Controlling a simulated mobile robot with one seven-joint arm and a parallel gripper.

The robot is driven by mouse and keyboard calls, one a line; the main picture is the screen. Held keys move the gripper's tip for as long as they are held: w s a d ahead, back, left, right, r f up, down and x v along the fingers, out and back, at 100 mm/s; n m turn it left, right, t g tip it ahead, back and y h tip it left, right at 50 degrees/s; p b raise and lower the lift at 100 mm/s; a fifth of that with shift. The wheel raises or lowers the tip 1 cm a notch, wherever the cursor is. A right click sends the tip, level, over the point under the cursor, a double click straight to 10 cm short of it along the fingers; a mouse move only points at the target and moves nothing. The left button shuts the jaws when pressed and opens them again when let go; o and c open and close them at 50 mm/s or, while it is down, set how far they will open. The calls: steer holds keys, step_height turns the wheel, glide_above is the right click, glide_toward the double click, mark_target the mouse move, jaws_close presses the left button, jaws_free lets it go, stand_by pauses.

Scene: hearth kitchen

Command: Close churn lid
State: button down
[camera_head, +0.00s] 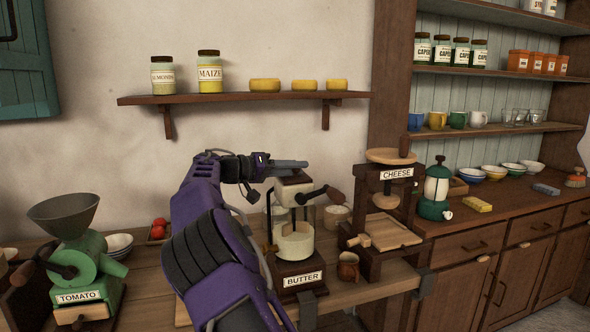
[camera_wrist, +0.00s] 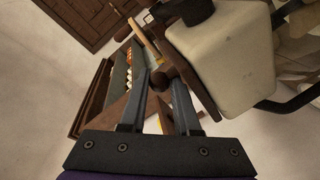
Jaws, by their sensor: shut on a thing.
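The butter churn (camera_head: 300,268) stands on the wooden table, with a dark base labelled BUTTER and a clear jar holding cream-coloured contents. Its lid (camera_head: 294,191) is a pale block with a brown top and a dark crank at its right. The lid is large at the upper right of the wrist view (camera_wrist: 225,65). My gripper (camera_head: 290,164) reaches in from the left, just above the lid. In the wrist view its fingers (camera_wrist: 160,95) are shut on a small brown knob (camera_wrist: 161,79) beside the lid's brown face.
The cheese press (camera_head: 393,215) stands close on the right, with a small brown mug (camera_head: 348,266) in front of it. The green tomato mill (camera_head: 82,268) is at the left. A wall shelf (camera_head: 240,98) with jars and yellow rounds hangs above my gripper.

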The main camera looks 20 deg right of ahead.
steer(key=c, duration=0.7)
jaws_free()
steer(key=shift+s+f, duration=0.25)
steer(key=shift+f, duration=0.15)
steer(key=shift+o, duration=0.2)
steer(key=shift+f, duration=0.1)
steer(key=shift+a, duration=0.5)
steer(key=s+a+r+p, duration=0.2)
steer(key=a+r, duration=0.1)
steer(key=a, duration=1.3)
steer(key=shift+s+r+p, duration=0.2)
steer(key=shift+p, duration=0.1)
